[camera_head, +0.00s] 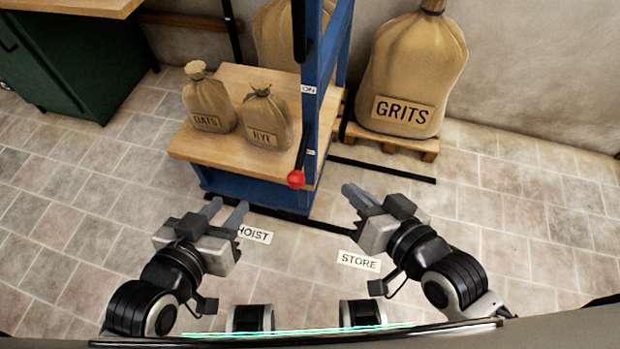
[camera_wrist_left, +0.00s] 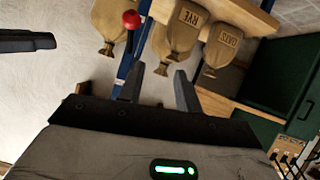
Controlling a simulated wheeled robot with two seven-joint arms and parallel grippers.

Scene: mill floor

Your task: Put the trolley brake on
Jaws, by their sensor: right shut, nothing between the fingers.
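The trolley has a wooden top (camera_head: 237,82) and a blue frame (camera_head: 328,85). A black lever (camera_head: 305,145) with a red ball knob (camera_head: 296,179) hangs down along the frame's near post; the knob also shows in the left wrist view (camera_wrist_left: 131,19).
OATS (camera_head: 207,100) and RYE (camera_head: 266,118) sacks stand on the trolley top. A GRITS sack (camera_head: 412,70) sits on a pallet (camera_head: 392,143) behind right. HOIST (camera_head: 254,234) and STORE (camera_head: 359,260) labels show near my grippers. A green cabinet (camera_head: 85,65) stands back left. Right floor is clear.

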